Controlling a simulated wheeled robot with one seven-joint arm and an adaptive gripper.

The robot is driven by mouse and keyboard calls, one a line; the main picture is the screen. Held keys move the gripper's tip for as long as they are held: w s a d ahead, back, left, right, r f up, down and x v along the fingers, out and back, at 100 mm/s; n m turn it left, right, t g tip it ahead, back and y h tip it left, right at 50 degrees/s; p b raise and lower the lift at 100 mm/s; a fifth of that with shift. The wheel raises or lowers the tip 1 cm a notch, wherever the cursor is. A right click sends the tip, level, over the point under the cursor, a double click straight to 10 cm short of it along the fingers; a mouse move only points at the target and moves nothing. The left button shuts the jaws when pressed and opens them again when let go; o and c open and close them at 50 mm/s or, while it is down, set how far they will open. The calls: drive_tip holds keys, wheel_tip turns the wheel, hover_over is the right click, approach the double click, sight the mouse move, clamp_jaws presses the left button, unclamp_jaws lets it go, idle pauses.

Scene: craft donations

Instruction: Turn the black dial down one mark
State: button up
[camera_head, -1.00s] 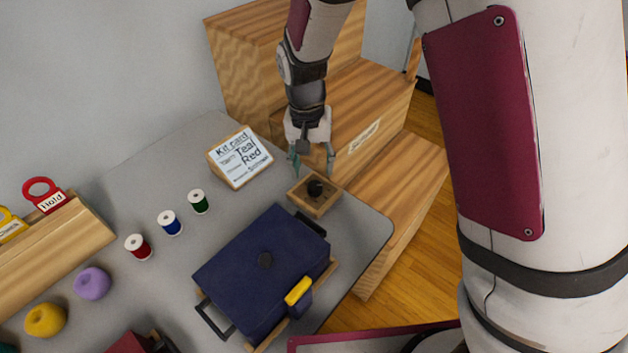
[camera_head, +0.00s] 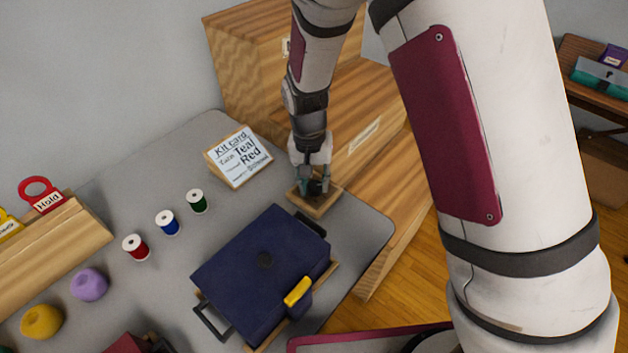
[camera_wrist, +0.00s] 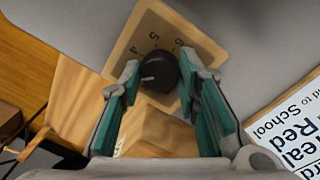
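The black dial (camera_wrist: 158,71) sits on a small wooden base (camera_wrist: 140,45) near the table's right corner. In the wrist view a pale line on the dial points left, and numbers that look like 4, 5 and 6 are printed on the base around it. In the head view the dial (camera_head: 314,187) is partly hidden by my gripper (camera_head: 313,182). My gripper is open, with its green-padded fingers (camera_wrist: 167,92) on either side of the dial. I cannot tell whether they touch it.
A navy box (camera_head: 262,275) with a yellow latch (camera_head: 298,291) stands close in front of the dial base. A kit card (camera_head: 239,157) stands to its left. Several thread spools, including a green one (camera_head: 197,201), stand further left. Wooden steps (camera_head: 365,135) are behind.

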sight(312, 187)
drive_tip(key=shift+n, duration=0.4)
drive_tip(key=n, duration=0.3)
drive_tip(key=shift+n, duration=0.3)
drive_tip(key=n, duration=0.4)
drive_tip(key=shift+t, duration=0.3)
drive_tip(key=shift+n, duration=0.3)
drive_tip(key=o, duration=1.2)
drive_tip(key=shift+s+a+r, duration=0.15)
drive_tip(key=shift+r, duration=2.85)
drive_tip(key=shift+s+a+r, duration=0.1)
drive_tip(key=shift+a+r, duration=0.05)
drive_tip(key=shift+r, duration=2.85)
